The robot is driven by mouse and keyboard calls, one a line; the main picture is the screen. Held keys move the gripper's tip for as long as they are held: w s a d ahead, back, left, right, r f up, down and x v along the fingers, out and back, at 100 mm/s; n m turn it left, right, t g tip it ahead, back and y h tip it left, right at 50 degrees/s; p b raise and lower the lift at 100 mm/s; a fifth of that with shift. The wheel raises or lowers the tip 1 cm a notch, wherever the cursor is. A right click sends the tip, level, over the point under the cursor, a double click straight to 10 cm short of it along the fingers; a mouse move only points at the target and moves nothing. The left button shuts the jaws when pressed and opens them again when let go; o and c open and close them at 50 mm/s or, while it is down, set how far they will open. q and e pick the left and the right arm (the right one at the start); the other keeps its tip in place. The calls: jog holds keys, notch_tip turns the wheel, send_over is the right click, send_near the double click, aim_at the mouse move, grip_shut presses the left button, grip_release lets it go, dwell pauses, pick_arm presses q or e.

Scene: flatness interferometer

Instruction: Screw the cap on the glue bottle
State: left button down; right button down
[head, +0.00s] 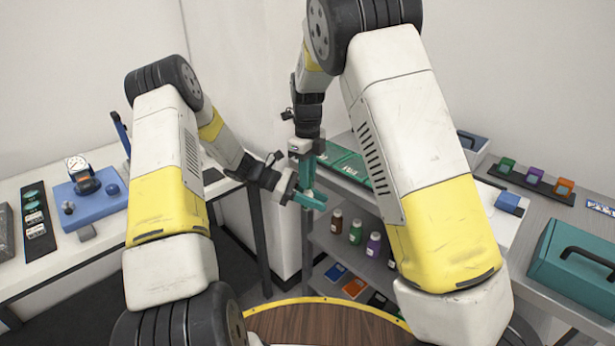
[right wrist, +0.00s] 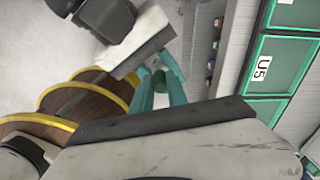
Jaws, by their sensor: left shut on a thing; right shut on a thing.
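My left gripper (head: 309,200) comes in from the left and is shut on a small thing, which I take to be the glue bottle. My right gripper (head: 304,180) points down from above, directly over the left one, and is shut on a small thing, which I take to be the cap. The teal fingers of both hide most of the bottle and cap, so I cannot tell how the cap sits. In the right wrist view the fingers of my right gripper (right wrist: 159,88) reach toward my left gripper.
A shelf unit behind holds several small bottles (head: 355,231) and green boxes (head: 350,165). The left table carries a blue fixture with a gauge (head: 92,200). The right table carries a teal toolbox (head: 575,262) and a rack of coloured blocks (head: 535,178). A round wooden surface (head: 320,328) lies in front.

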jog(key=m, duration=0.7)
jog(key=shift+m, duration=0.3)
jog(key=c, duration=1.3)
grip_release()
jog(key=shift+r, duration=2.25)
jog(key=shift+c, duration=0.3)
